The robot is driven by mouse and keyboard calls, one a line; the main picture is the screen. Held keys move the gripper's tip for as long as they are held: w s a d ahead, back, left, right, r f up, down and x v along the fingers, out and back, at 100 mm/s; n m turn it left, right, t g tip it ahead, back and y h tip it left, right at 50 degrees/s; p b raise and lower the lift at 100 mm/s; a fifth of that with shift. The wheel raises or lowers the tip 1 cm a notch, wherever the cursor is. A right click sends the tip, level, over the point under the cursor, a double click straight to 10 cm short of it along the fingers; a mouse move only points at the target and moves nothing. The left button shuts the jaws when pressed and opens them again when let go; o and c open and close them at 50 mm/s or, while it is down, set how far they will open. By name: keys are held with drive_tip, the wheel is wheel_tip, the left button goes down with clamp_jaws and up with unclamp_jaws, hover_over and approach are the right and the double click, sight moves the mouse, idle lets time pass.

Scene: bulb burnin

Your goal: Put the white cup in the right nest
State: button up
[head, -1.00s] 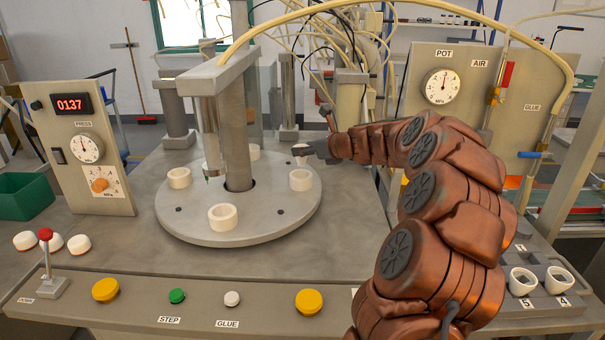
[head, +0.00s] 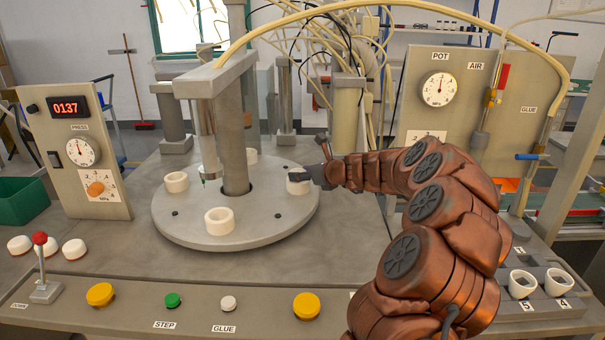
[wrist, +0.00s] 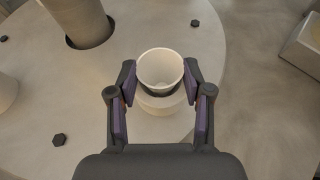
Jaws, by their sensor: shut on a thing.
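My gripper (wrist: 160,83) is shut on the white cup (wrist: 158,67), one finger on each side of it. The cup's open mouth faces the wrist camera. The right nest (wrist: 161,103), a white ring on the round grey plate (wrist: 205,130), shows directly below the cup. In the head view my gripper (head: 304,177) is at the right nest (head: 298,188), and its fingers hide most of the cup. I cannot tell whether the cup touches the nest or hangs just above it.
Yellow hoses arch overhead.

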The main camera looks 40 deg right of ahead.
drive_tip(key=o, duration=0.7)
drive_tip(key=shift+o, duration=0.2)
drive_tip(key=shift+r, duration=0.2)
drive_tip(key=v, duration=1.2)
drive_tip(key=shift+a, duration=0.1)
